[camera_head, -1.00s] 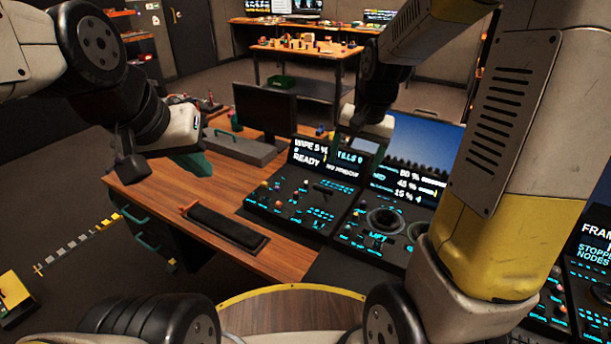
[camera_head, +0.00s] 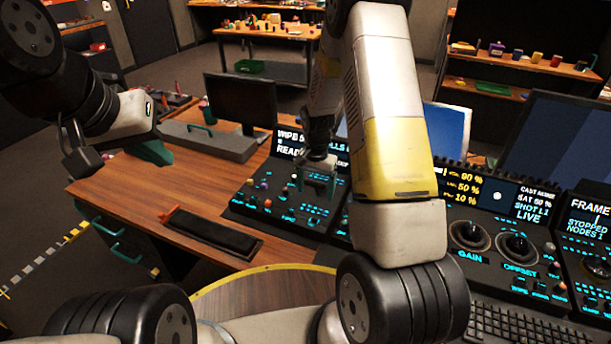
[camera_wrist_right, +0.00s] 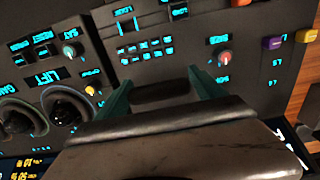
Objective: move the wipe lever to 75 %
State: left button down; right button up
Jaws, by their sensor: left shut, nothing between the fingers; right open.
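The left panel (camera_head: 262,198) carries a screen (camera_head: 286,146) reading "WIPE", its figure now partly covered by my right arm. The wipe lever is hidden behind my right gripper in the head view. In the right wrist view a dark bar, seemingly the wipe lever's handle (camera_wrist_right: 163,92), lies between the fingers. My right gripper (camera_head: 318,182) is open, low over the panel; its teal fingers also show in the wrist view (camera_wrist_right: 160,80), one on each side of the bar. I cannot tell whether they touch it. My left gripper (camera_head: 157,153) is shut and empty above the desk's left part.
Knobs (camera_wrist_right: 224,58) and small buttons surround the fingers in the wrist view. Trackball panels (camera_head: 492,240) and a keyboard (camera_head: 515,328) lie to the right. A dark pad (camera_head: 214,231) lies on the wooden desktop.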

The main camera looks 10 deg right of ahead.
jog(key=shift+f, duration=0.85)
grip_shut()
jog(key=shift+w, duration=0.1)
jog(key=g+y, duration=0.1)
jog(key=w+d+r+g+y, duration=0.1)
jog(key=g, duration=0.1)
jog(key=shift+w+g+y, duration=0.15)
jog(key=shift+g+y, duration=0.15)
jog(key=shift+w+d+r+g+y, duration=0.1)
jog(key=shift+w+d+g+y, duration=0.15)
jog(key=shift+g+y, duration=0.4)
jog(key=shift+w+d+r+g+y, duration=0.15)
jog(key=shift+w+g+y, duration=0.2)
jog(key=shift+g, duration=0.6)
